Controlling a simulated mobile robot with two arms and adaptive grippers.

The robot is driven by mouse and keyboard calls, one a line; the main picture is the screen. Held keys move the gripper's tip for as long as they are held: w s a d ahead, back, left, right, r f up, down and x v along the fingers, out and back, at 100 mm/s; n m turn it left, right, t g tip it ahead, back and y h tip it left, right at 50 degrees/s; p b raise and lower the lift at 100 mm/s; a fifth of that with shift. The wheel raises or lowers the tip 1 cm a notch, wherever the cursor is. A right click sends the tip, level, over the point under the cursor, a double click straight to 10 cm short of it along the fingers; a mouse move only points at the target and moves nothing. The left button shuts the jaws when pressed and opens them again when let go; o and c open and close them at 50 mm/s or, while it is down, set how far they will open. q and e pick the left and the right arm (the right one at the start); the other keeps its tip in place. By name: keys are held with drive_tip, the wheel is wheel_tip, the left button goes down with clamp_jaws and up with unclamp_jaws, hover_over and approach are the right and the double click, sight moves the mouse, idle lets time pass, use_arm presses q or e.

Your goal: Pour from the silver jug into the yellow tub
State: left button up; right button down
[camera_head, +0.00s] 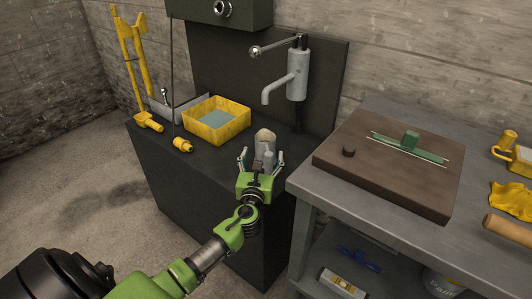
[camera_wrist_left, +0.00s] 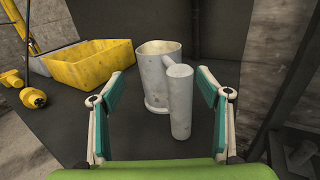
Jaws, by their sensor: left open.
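The silver jug (camera_head: 265,140) stands upright on the dark cabinet, partly hidden behind my left gripper (camera_head: 258,165) in the head view. In the left wrist view the jug (camera_wrist_left: 155,65) shows its round body, with its thick upright handle (camera_wrist_left: 180,100) facing me. My left gripper (camera_wrist_left: 157,112) is open, its two green-padded fingers on either side of the handle and not touching it. The yellow tub (camera_head: 217,122) stands to the left of the jug on the same top, with a grey-blue inside. It also shows in the left wrist view (camera_wrist_left: 85,70). My right gripper is not seen.
A grey pump with a spout (camera_head: 297,75) stands behind the jug. A yellow fitting (camera_head: 182,145) and a thin upright rod are near the tub. A grey workbench (camera_head: 390,225) with a brown board (camera_head: 375,185) stands close on the right.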

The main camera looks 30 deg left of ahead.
sight(264, 151)
use_arm(q)
drive_tip(key=shift+x, duration=0.95)
drive_tip(key=b+x, duration=0.1)
drive_tip(key=x, duration=0.2)
drive_tip(key=shift+w+f, duration=0.1)
drive_tip(key=shift+w, duration=0.05)
drive_tip(key=shift+w+a, duration=0.25)
drive_tip(key=shift+w, duration=0.35)
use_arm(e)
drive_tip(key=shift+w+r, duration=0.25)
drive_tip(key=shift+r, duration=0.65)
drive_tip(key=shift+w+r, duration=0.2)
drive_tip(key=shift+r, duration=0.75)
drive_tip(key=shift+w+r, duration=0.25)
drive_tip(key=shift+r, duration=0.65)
use_arm(q)
drive_tip(key=c, duration=1.3)
